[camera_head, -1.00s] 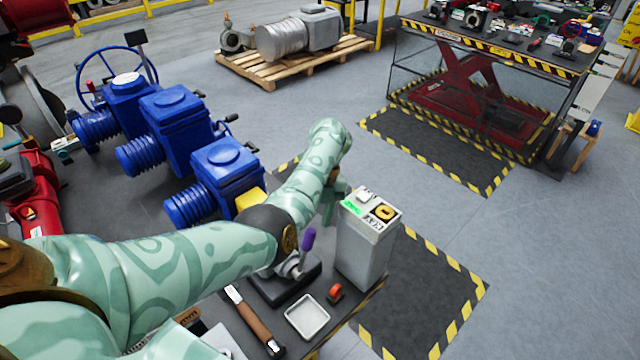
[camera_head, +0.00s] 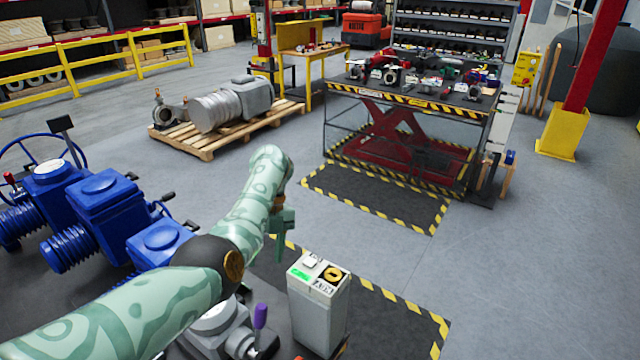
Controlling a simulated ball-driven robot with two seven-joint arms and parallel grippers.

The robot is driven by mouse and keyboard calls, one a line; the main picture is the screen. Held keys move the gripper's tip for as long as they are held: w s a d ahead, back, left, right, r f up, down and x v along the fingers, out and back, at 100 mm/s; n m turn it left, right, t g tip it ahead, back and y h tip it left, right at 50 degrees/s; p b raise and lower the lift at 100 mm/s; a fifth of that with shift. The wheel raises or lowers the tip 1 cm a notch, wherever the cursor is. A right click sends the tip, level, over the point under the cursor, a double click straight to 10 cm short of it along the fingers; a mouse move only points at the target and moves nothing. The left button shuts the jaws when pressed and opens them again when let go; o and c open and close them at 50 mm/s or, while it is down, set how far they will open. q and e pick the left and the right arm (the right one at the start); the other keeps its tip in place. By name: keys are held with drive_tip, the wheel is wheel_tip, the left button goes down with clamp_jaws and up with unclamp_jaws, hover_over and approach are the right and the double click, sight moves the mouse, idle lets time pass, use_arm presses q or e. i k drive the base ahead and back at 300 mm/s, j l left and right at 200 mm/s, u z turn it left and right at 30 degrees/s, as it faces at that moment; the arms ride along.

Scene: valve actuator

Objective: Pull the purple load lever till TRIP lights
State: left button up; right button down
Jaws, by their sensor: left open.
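The purple load lever (camera_head: 260,316) stands upright on a grey mechanism (camera_head: 218,322) at the bottom centre, partly hidden behind my left arm. Beside it on the right is a pale grey box (camera_head: 318,312) with a green lit label (camera_head: 300,275) on top, a yellow round part and dark lettering too small to read. My left arm reaches in from the lower left, and its green left gripper (camera_head: 283,222) hangs beyond the box, apart from the lever. It is open and I see nothing in it. My right gripper is not in view.
Several blue actuators (camera_head: 105,205) stand at the left, close to my left arm. A striped floor mat (camera_head: 400,318) lies right of the box. A lift table (camera_head: 410,97) with parts and a pallet with a motor (camera_head: 232,105) stand farther back. The floor at right is clear.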

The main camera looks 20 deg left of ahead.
sight(255, 353)
drive_tip(key=k+l, duration=0.7)
drive_tip(key=k, duration=0.2)
